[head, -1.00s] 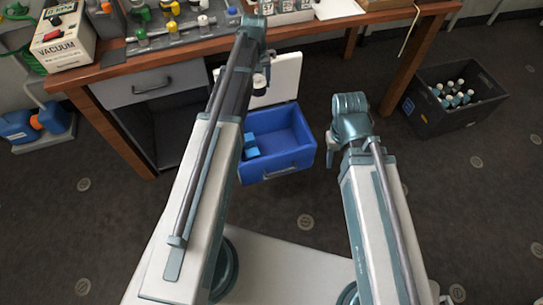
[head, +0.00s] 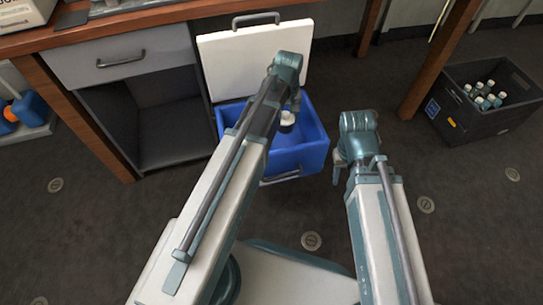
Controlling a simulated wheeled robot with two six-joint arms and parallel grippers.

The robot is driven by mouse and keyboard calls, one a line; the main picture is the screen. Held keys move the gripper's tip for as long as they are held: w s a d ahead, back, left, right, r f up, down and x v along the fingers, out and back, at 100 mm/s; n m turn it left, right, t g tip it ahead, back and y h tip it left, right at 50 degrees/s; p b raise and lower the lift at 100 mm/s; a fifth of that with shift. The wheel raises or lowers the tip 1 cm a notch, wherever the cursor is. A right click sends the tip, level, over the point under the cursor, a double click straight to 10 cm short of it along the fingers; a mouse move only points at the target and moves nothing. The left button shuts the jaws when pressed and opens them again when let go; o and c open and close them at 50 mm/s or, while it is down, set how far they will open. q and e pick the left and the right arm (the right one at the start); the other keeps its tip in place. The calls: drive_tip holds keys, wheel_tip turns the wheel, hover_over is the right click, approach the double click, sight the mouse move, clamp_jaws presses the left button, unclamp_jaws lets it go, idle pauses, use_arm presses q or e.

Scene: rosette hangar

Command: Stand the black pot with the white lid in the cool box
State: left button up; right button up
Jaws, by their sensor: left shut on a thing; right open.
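The cool box (head: 302,159) is a blue open box on the floor, with its white lid (head: 252,62) raised at the back. The black pot with the white lid (head: 287,119) shows over the box opening, its white top visible. My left gripper (head: 292,104) is shut on the pot and holds it above or within the box; I cannot tell how high. The gripper's fingers are largely hidden by its own wrist. My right gripper (head: 338,170) is open and empty, to the right of the box.
A wooden workbench (head: 95,37) with a grey drawer (head: 122,62) stands behind and left of the box. A black crate (head: 480,128) with several bottles stands on the floor at the right.

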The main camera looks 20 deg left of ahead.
use_arm(q)
drive_tip(key=shift+d+f+b, duration=0.3)
drive_tip(key=shift+f+b, duration=0.2)
drive_tip(key=shift+f, duration=0.45)
use_arm(e)
drive_tip(key=shift+w+f, duration=0.2)
drive_tip(key=shift+f, duration=0.3)
drive_tip(key=shift+w+f, duration=0.15)
drive_tip(key=shift+f, duration=0.3)
use_arm(q)
drive_tip(key=b, duration=0.6)
approach(286, 141)
drive_tip(key=s, duration=0.1)
drive_tip(key=s+f, duration=0.1)
drive_tip(key=s, duration=0.1)
drive_tip(key=shift+s+d+f, duration=0.2)
drive_tip(key=shift+d+f, duration=0.1)
use_arm(e)
wheel_tip(286, 141, down, 6)
drive_tip(key=shift+f, duration=0.2)
use_arm(q)
drive_tip(key=shift+f, duration=0.1)
wheel_tip(286, 141, down, 4)
drive_tip(key=b, duration=0.4)
drive_tip(key=shift+r, duration=0.25)
use_arm(e)
wheel_tip(286, 141, down, 4)
drive_tip(key=shift+r, duration=0.2)
